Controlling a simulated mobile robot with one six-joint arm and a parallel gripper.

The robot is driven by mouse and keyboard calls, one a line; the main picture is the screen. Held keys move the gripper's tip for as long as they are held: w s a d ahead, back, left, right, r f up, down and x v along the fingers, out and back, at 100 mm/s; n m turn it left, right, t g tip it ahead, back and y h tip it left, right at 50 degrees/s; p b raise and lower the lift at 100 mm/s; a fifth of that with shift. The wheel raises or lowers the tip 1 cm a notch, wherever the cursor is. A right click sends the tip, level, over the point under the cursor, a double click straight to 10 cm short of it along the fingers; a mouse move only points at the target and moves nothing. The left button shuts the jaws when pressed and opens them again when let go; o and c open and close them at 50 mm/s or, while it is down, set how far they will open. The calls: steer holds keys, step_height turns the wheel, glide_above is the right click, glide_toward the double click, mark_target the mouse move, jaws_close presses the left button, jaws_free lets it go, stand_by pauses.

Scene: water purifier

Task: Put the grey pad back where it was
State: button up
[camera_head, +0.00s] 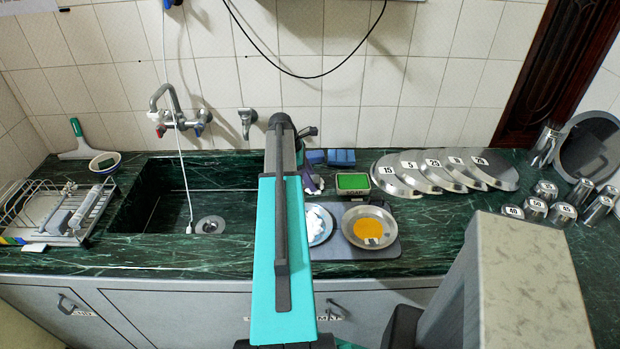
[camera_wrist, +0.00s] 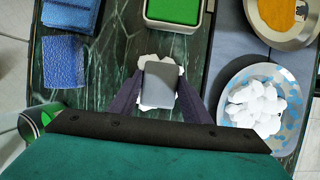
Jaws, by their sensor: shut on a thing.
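The grey pad (camera_wrist: 160,86) is a small flat rectangle between the two dark fingers of my gripper (camera_wrist: 160,98) in the wrist view. My gripper is shut on it. White lumpy material shows around the pad's edges, against the dark green marble counter; I cannot tell whether the pad touches it. In the head view my teal arm hides most of this spot, and only the purplish fingers of my gripper (camera_head: 313,183) show just right of the arm, left of the green sponge's holder. I cannot make out the pad there.
A green sponge (camera_wrist: 174,10) in a holder lies ahead. Blue sponges (camera_wrist: 65,60) are to the left. A plate (camera_wrist: 292,77) with white lumps and a pan (camera_head: 369,228) are on a grey mat (camera_head: 345,248). Metal lids (camera_head: 400,175) stand right; the sink (camera_head: 160,200) is left.

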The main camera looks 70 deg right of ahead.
steer(key=shift+f, duration=0.2)
steer(key=o, duration=1)
steer(key=shift+r, duration=0.1)
steer(key=shift+b+v, duration=1.6)
steer(key=shift+v, duration=4.5)
